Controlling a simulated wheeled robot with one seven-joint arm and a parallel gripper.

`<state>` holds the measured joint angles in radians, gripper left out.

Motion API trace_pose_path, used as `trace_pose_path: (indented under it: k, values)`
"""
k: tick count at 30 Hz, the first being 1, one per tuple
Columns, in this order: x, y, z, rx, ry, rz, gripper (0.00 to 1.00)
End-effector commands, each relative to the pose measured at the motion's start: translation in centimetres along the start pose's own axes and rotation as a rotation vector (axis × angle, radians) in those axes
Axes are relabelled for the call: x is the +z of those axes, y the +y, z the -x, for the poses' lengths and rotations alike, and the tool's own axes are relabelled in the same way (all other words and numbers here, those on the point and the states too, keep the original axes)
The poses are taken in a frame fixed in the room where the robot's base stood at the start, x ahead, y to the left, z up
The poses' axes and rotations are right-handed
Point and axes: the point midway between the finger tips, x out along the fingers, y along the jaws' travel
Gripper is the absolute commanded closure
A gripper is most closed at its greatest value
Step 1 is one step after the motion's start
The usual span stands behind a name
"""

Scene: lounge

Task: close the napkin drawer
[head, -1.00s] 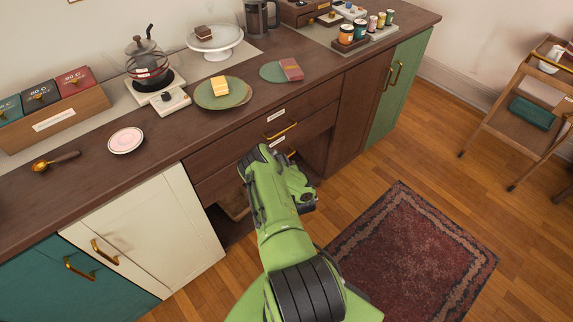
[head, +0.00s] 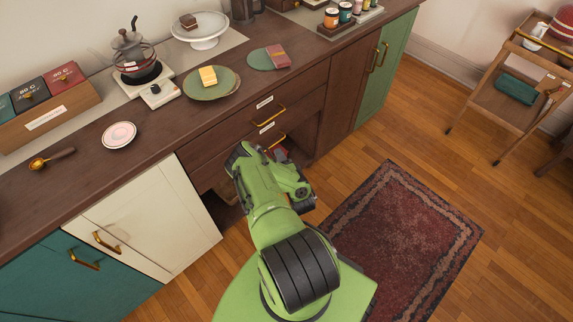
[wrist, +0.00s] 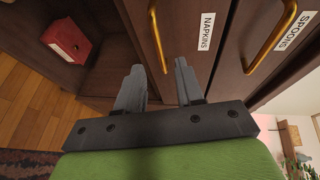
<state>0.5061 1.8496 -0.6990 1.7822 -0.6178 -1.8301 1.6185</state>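The napkin drawer (wrist: 182,25) shows in the wrist view by its NAPKINS label, with a long brass handle (wrist: 155,38). In the head view it is the lower drawer (head: 225,158), its label and handle partly visible past my arm. Its front looks close to level with the drawer above; I cannot tell whether a small gap is left. My gripper (wrist: 157,82) is open and empty, its two fingers pointing at the drawer front near the handle. In the head view my arm hides the fingertips and part of the drawer.
The SPOONS drawer (wrist: 270,25) is directly above, with its own brass handle. An open cubby beneath holds a red box (wrist: 69,38). The countertop (head: 75,170) carries plates, a kettle and a cake stand. A rug (head: 405,240) covers the floor at right.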

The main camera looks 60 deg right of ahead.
Motion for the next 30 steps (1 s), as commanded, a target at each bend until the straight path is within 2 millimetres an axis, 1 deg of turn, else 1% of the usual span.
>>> trace_pose_path:
  k: [1, 3, 7, 9, 13, 17, 30]
  values:
    - [0.0, -0.6, 1.7, 0.007, -0.001, 0.003, 0.63]
    - [0.0, -0.6, 3.8, 0.007, -0.001, 0.002, 0.63]
    - [-0.1, -0.8, 6.4, 0.003, 0.001, -0.002, 0.63]
    - [-0.1, -0.8, 7.1, 0.001, 0.0, -0.005, 0.63]
    - [-0.1, -0.6, 8.1, 0.001, -0.001, -0.003, 0.63]
    - [0.0, -0.4, 8.6, -0.001, 0.0, -0.001, 0.63]
    - [0.0, 0.0, 8.6, -0.001, -0.001, 0.0, 0.63]
